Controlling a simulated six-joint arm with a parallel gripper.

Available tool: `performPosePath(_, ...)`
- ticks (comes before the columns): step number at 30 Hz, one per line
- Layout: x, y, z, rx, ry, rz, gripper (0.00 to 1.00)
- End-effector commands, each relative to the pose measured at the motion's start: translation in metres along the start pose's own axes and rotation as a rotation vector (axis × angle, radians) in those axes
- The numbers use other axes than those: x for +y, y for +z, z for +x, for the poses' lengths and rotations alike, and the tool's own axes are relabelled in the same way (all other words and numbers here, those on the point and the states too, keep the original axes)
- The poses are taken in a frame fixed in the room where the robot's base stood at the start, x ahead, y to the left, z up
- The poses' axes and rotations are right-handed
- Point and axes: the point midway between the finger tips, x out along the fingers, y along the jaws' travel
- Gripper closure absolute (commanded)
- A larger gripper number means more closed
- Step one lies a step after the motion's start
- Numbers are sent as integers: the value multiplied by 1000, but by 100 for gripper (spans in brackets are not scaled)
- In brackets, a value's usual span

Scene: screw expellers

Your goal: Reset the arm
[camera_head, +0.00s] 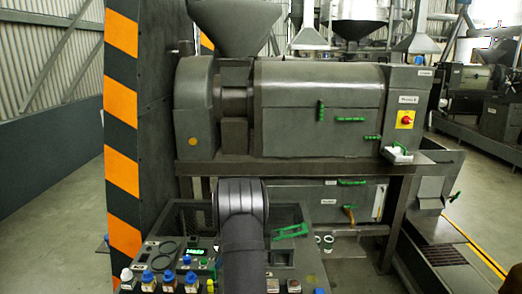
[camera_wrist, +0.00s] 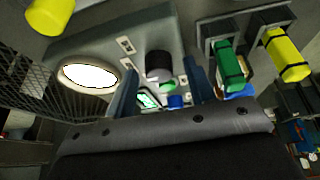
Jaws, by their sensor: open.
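My gripper (camera_wrist: 160,70) shows in the wrist view as two blue-grey fingers standing apart, one on each side of the picture's middle. Nothing is seen held between them. Beyond the fingers are a dark round knob (camera_wrist: 159,66) and a small lit green display (camera_wrist: 149,99); I cannot tell how far off they are. In the head view my dark arm rises from the bottom middle, in front of the control panel (camera_head: 150,247). The fingers cannot be made out in that view.
The panel carries several coloured buttons, such as a blue one (camera_head: 169,277), and a lit display (camera_head: 198,251). Behind stands the grey screw expeller (camera_head: 300,105) with green handles and a red switch (camera_head: 406,119). An orange-striped post (camera_head: 122,130) stands left. Floor is clear at far left.

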Motion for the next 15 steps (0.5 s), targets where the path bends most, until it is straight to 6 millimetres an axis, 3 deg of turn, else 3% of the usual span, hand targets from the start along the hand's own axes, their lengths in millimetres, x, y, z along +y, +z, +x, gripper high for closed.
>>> performPosePath(15, 0, 0, 0, 4, -42, -102, 50)
